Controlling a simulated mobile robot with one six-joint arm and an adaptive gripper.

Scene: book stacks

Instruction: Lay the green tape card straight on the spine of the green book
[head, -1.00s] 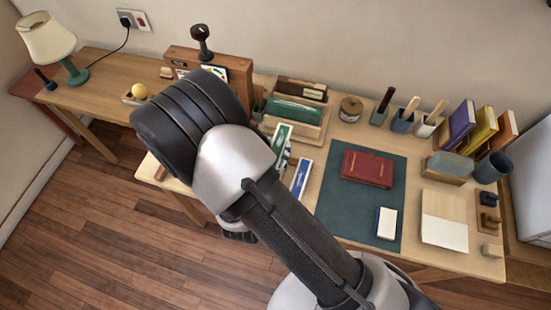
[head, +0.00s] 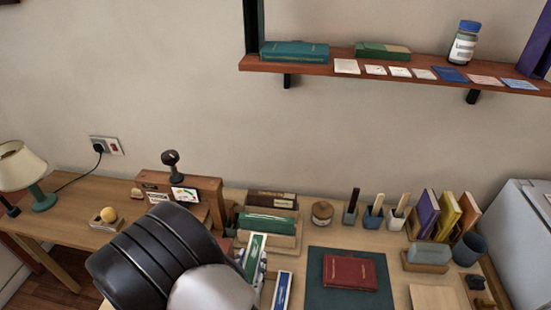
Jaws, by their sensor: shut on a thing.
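A card with a green face and white edges (head: 254,256) is in the head view, just right of my arm, which partly covers it. What supports it is hidden. A green book (head: 267,224) lies in a wooden cradle behind it, its long side facing the front. The card is apart from this book in the picture. Two more green books, a teal one (head: 295,52) and a darker one (head: 383,50), lie on the wall shelf. My jaws cannot be made out; my black and silver arm fills the lower left and hides that area.
A blue-and-white card (head: 283,290) lies right of the green one. A red book (head: 350,272) lies on a dark green mat (head: 316,297). A wooden box (head: 205,186) with a stamp stands behind my arm. The wall shelf (head: 340,65) holds several small cards and a jar.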

